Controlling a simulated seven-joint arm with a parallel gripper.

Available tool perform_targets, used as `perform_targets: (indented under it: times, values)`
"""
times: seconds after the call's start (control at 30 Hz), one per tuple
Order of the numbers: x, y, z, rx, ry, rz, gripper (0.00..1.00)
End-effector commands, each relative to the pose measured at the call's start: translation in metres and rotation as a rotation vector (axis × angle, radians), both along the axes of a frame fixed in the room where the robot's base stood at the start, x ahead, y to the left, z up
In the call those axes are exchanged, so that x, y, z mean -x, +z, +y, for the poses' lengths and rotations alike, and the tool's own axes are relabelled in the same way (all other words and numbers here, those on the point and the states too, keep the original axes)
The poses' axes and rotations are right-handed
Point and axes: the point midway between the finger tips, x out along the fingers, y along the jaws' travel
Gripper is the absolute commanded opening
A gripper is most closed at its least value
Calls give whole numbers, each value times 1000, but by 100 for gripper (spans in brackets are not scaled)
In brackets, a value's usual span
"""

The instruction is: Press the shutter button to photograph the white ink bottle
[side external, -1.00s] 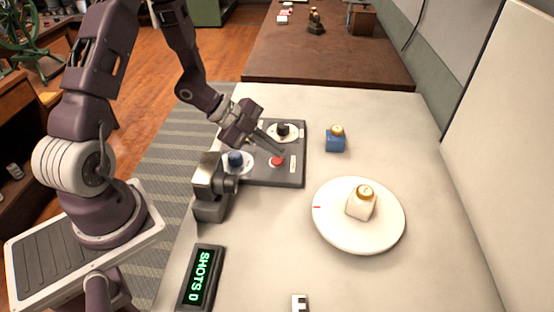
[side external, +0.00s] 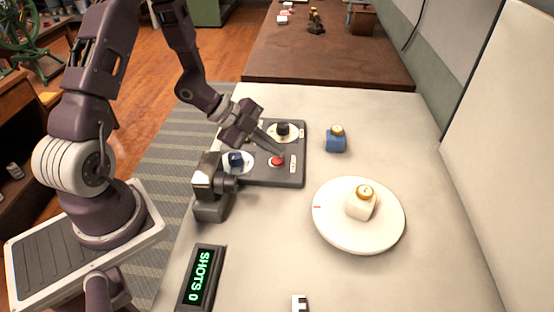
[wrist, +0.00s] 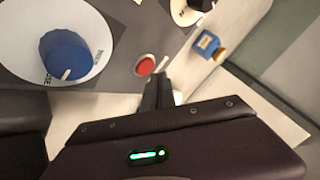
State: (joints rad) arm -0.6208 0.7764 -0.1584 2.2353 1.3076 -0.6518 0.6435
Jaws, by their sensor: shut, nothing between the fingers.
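The red shutter button (side external: 277,161) sits on the dark control panel (side external: 262,180); it also shows in the wrist view (wrist: 146,66). My gripper (side external: 279,152) is shut and empty, its fingertips close to the button. In the wrist view the fingertips (wrist: 160,84) lie just beside the button; I cannot tell whether they touch it. The white ink bottle (side external: 360,204) with a gold cap stands on the round white plate (side external: 335,236). The camera (side external: 212,188) stands left of the plate. The display (side external: 201,279) reads "SHOTS 0".
A blue knob (side external: 236,158) and a black knob (side external: 283,128) on white dials flank the button. A blue bottle (side external: 335,141) stands on the white table behind the plate. A small black-and-white marker (side external: 299,303) lies at the front edge. The table right of the plate is clear.

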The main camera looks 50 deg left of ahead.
Motion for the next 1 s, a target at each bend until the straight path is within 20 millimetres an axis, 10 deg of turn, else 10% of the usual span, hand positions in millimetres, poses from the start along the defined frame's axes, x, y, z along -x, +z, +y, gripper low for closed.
perform_targets:
  times: [1.0]
  values:
    - [0,-8,0,0,0,0,0]
